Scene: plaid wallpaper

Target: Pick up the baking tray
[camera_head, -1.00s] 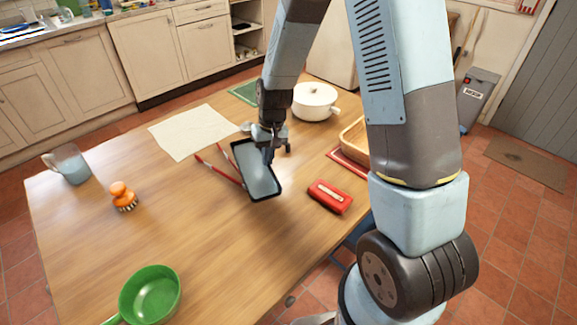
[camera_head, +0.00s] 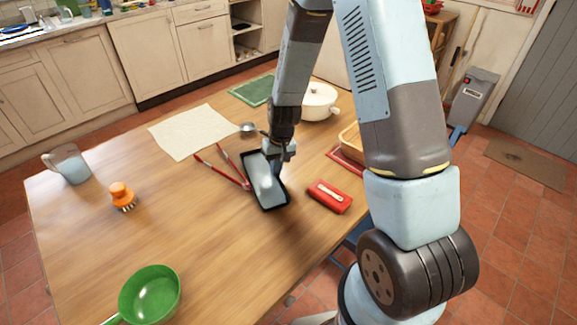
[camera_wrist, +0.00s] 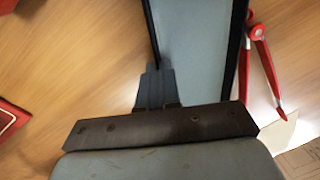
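The baking tray (camera_head: 265,185) is a dark-rimmed rectangle with a grey inside, near the middle of the table. It also fills the upper middle of the wrist view (camera_wrist: 200,50). My gripper (camera_head: 277,157) is at the tray's far end. In the wrist view my fingers (camera_wrist: 156,85) are close together on the tray's left rim and look shut on it. I cannot tell whether the tray is clear of the tabletop.
Red tongs (camera_head: 222,168) lie left of the tray and a red case (camera_head: 329,196) to its right. A white pot (camera_head: 318,101) and a wooden tray (camera_head: 350,143) stand behind. An orange brush (camera_head: 122,195) and green pan (camera_head: 150,293) are left; the table between is clear.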

